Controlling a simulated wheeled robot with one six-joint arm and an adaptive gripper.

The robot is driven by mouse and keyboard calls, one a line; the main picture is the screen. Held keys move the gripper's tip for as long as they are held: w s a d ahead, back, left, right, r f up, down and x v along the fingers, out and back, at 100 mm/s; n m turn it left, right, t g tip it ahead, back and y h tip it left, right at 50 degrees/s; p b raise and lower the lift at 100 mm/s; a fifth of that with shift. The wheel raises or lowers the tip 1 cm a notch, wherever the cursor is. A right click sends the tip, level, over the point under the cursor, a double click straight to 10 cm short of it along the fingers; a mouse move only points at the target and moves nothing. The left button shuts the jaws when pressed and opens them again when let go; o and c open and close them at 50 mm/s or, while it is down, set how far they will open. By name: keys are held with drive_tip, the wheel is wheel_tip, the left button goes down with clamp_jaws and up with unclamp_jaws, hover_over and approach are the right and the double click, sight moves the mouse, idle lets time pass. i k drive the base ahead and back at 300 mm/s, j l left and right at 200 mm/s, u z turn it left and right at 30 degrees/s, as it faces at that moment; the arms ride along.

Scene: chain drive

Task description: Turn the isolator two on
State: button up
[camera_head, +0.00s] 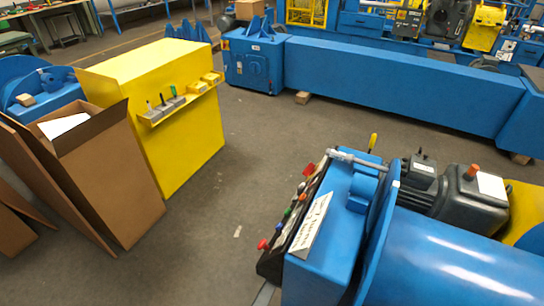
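I cannot pick out a switch marked as isolator two. A dark control panel (292,218) with small coloured knobs and buttons runs along the left side of the blue machine (335,232) at lower right. A red knob (263,244) is at its near end, and a red part (308,169) is at its far end. The panel is seen at a steep angle, so its labels and switch positions cannot be read. A white sign (311,226) lies on the machine beside it, its text unreadable. My gripper is not in view.
A yellow cabinet (185,135) with a small tool shelf stands at left, beside open cardboard boxes (105,170). A long blue beam (390,83) crosses the back. Grey floor (240,165) is clear between the cabinet and the panel. A dark motor (465,198) sits at right.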

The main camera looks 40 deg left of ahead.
sight(311, 169)
drive_tip(key=u, duration=1.05)
drive_tip(key=i+j+u, duration=0.65)
drive_tip(key=u, duration=0.2)
drive_tip(key=i+j+u, duration=0.45)
drive_tip(key=u, duration=0.3)
drive_tip(key=i+j+z, duration=0.15)
drive_tip(key=i, duration=0.5)
drive_tip(key=i+l+z, duration=0.1)
drive_tip(key=i+z, duration=0.2)
drive_tip(key=z, duration=0.2)
drive_tip(key=i+z, duration=0.3)
drive_tip(key=z, duration=0.15)
drive_tip(key=i+j+z, duration=0.1)
drive_tip(key=i+z, duration=0.2)
drive_tip(key=z, duration=0.2)
drive_tip(key=i+z, duration=0.35)
drive_tip(key=i+j+z, duration=0.3)
